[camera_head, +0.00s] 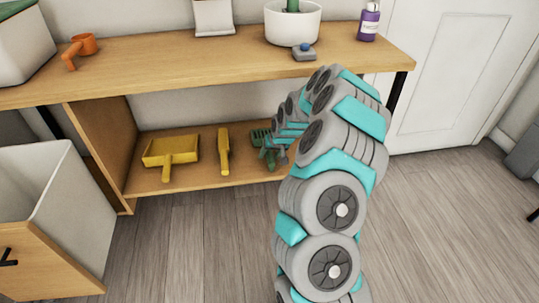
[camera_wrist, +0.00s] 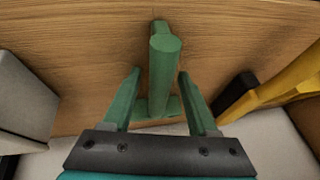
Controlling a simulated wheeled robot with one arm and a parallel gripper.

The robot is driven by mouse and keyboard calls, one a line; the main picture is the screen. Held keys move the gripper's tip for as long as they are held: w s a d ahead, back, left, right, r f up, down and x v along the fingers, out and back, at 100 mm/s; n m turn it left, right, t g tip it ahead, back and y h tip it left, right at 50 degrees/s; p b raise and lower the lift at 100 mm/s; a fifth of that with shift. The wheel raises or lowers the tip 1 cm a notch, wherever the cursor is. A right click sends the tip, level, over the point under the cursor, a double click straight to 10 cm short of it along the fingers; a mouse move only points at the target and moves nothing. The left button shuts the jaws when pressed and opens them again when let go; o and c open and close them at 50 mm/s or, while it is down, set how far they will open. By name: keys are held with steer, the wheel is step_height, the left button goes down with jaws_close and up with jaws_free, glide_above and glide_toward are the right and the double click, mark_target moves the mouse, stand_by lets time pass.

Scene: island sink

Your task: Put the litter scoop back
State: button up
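A green slotted tool that looks like the litter scoop (camera_head: 261,136) is on the lower shelf, right of the yellow tools and partly hidden by my gripper (camera_head: 268,153). In the wrist view, the green scoop (camera_wrist: 164,68) has its thick handle pointing towards the camera. My gripper (camera_wrist: 159,73) is open, with its two green fingers on either side of the handle. A gap shows between the handle and each finger, so it is not gripped. The lower shelf (camera_head: 196,181) is bare wood at its front.
A yellow dustpan (camera_head: 170,153) and yellow brush (camera_head: 224,150) are on the lower shelf; the brush (camera_wrist: 285,85) is close on the right in the wrist view. Above are an orange tool (camera_head: 82,46), a white pot (camera_head: 293,24) and a purple bottle (camera_head: 369,22).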

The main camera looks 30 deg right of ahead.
steer(key=shift+s+r, duration=0.1)
steer(key=shift+r, duration=0.45)
steer(key=a+v, duration=0.1)
steer(key=v, duration=0.8)
steer(key=s+a+r+n+g, duration=0.3)
steer(key=s+a+r, duration=0.7)
steer(key=s+a, duration=0.45)
steer(key=s+a+r+g, duration=0.1)
steer(key=s+a+g, duration=0.1)
steer(key=s, duration=1.2)
steer(key=s+a+r+g, duration=0.1)
steer(key=s+a+g, duration=0.1)
steer(key=s, duration=1.2)
steer(key=shift+a+r+n+h, duration=0.35)
steer(key=shift+n+h, duration=0.05)
steer(key=shift+s, duration=0.1)
